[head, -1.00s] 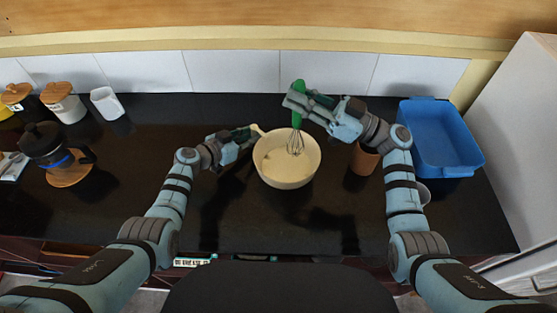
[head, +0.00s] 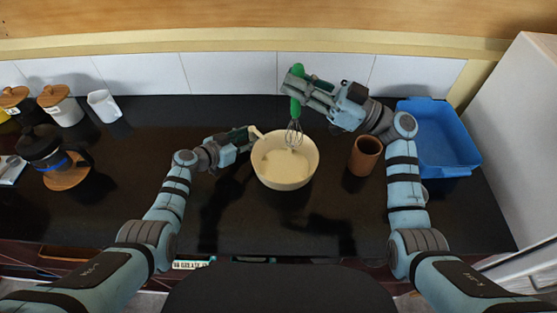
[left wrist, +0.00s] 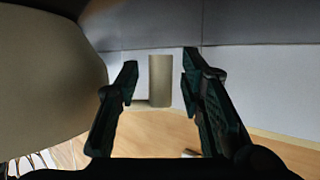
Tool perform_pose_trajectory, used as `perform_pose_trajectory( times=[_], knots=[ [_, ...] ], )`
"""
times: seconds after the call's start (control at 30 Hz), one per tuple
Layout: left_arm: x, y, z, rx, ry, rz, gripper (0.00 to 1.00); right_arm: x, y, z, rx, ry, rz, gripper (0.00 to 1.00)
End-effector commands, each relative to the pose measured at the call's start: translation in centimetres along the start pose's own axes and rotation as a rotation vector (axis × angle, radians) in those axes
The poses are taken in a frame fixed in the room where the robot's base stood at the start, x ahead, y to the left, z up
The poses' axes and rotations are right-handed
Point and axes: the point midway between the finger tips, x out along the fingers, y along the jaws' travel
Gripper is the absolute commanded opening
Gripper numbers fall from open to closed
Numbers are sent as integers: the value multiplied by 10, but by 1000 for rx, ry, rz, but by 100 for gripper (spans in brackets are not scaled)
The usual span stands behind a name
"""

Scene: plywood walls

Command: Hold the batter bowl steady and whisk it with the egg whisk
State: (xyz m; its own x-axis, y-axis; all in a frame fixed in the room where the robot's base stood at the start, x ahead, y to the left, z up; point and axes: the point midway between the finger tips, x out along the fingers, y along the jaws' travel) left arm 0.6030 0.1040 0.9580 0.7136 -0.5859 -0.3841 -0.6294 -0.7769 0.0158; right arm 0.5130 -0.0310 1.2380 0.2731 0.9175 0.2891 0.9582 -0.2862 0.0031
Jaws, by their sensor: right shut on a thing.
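The cream batter bowl (head: 286,178) stands upright on the dark counter in the head view, with pale batter inside. Its wall fills the left of the left wrist view (left wrist: 45,75). My left gripper (head: 252,134) is at the bowl's back left. In the left wrist view its fingers (left wrist: 158,85) are apart on either side of the pale handle (left wrist: 160,80), with a gap showing on each side. My right gripper (head: 296,92) is shut on the green handle of the egg whisk (head: 294,134). The whisk hangs upright, its wires over the bowl's far rim.
A brown cup (head: 365,157) stands right of the bowl. A blue tray (head: 455,160) is at the far right. At the left are a coffee press (head: 42,146), lidded jars (head: 62,106) and a white cup (head: 104,106). The counter in front of the bowl is clear.

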Motion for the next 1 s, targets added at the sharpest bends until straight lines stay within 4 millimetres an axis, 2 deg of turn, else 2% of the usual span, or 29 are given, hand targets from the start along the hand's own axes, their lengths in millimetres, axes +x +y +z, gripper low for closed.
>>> perform_pose_trajectory(
  times=[0.3,0.43,0.57,0.8,0.9,1.0],
  knots=[
    [-1,0,0,1,1,-1,43,0,0,0,0,0,0,0],
    [-10,-2,0,2,3,-3,43,0,0,0,0,0,0,0],
    [-32,0,0,5,1,-4,43,0,0,0,0,0,0,0],
    [-98,0,1,4,-3,-2,43,0,0,0,0,0,0,0],
    [-113,-1,1,0,-2,-2,43,0,0,0,0,0,0,0],
    [-120,0,0,0,-1,0,43,0,0,0,0,0,0,0]
  ],
)
